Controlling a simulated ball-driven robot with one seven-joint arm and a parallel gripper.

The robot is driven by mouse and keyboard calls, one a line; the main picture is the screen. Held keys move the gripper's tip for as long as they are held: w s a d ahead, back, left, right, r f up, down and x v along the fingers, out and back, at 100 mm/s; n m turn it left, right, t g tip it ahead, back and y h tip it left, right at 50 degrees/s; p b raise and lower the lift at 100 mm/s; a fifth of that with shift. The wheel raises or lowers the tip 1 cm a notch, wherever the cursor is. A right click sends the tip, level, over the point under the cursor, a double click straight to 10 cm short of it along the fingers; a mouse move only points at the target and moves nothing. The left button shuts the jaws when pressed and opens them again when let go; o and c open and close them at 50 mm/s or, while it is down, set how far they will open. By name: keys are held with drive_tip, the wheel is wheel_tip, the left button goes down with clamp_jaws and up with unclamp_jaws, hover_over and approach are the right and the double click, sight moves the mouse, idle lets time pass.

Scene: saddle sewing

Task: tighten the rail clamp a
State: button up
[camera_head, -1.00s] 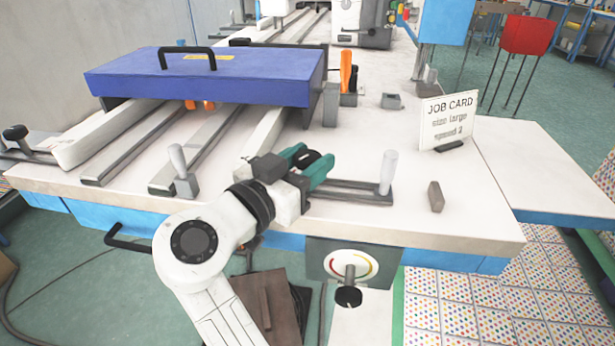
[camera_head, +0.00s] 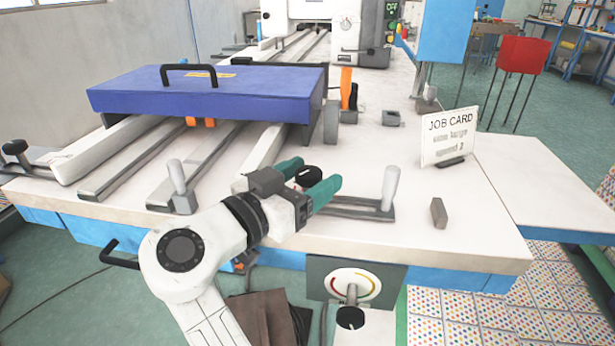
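My gripper (camera_head: 309,179) has two teal fingers spread apart at the table's front part. A black round knob (camera_head: 306,176) shows between them; I cannot tell whether a finger touches it. Just right of the gripper lies a dark slotted bar (camera_head: 350,208) with an upright white handle (camera_head: 390,188) at its right end. The gripper hides the bar's left end. A similar bar with a black knob (camera_head: 15,147) stands at the far left. A grey block with a tilted pale lever (camera_head: 180,185) stands left of the gripper. No label shows which is rail clamp a.
A blue cover with a black handle (camera_head: 270,95) spans the long rails (camera_head: 195,165) behind. A job card (camera_head: 449,136) and a small grey block (camera_head: 438,212) stand to the right. A dial panel (camera_head: 352,285) hangs below the front edge. The table's right side is mostly clear.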

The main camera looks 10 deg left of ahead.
drive_tip(key=p+v, duration=0.1)
drive_tip(key=v, duration=1)
drive_tip(key=shift+w, duration=0.1)
